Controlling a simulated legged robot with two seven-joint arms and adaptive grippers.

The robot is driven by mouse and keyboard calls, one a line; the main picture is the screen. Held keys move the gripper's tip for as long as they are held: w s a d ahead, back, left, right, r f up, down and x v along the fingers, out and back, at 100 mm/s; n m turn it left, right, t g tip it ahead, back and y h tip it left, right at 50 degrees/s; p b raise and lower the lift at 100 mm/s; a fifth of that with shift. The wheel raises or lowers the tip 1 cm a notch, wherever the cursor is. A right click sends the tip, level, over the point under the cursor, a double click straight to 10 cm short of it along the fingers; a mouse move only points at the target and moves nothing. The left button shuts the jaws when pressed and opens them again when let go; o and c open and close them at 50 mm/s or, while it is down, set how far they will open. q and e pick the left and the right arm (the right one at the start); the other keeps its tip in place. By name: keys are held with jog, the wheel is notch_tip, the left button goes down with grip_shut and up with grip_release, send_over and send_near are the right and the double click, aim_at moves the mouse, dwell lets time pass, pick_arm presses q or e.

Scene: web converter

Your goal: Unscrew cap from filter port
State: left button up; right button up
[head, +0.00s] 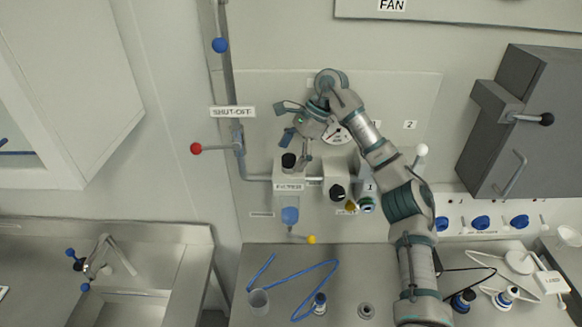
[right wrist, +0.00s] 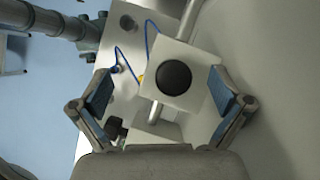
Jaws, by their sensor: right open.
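A round black cap (head: 288,160) sits on top of the pale filter housing (head: 288,177), above the "FILTER" label. My right gripper (head: 287,122) is above the cap in the head view, its fingers spread and apart from it. In the right wrist view the black cap (right wrist: 174,75) shows as a dark disc on a white square block (right wrist: 197,98). It lies between the two blue-padded fingers of my right gripper (right wrist: 160,76), with gaps on both sides, and nothing is held. The cap's threads are hidden. My left gripper is not in view.
A second black knob (head: 337,192) is just right of the housing. A red-ended shut-off lever (head: 196,149) sticks out at left. A blue bowl with a yellow-ended drain lever (head: 312,240) hangs below.

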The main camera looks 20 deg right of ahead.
jog(key=shift+w+a+f+m+t+b, duration=0.15)
jog(key=shift+w+f+m+t+b, duration=0.2)
jog(key=shift+w+m, duration=0.25)
jog(key=shift+a+f, duration=0.1)
jog(key=shift+a, duration=0.25)
jog(key=shift+w+f+m+t+b, duration=0.15)
jog(key=shift+m+t+b, duration=0.1)
jog(key=shift+m+b, duration=0.4)
jog(key=shift+w+d+f+m+h, duration=0.1)
jog(key=shift+m+h, duration=0.2)
jog(key=shift+m, duration=0.35)
jog(key=shift+d+m+t+b, duration=0.15)
jog(key=shift+m+t+b, duration=0.3)
jog(key=shift+m, duration=0.25)
jog(key=shift+d+r, duration=0.1)
jog(key=shift+r, duration=0.1)
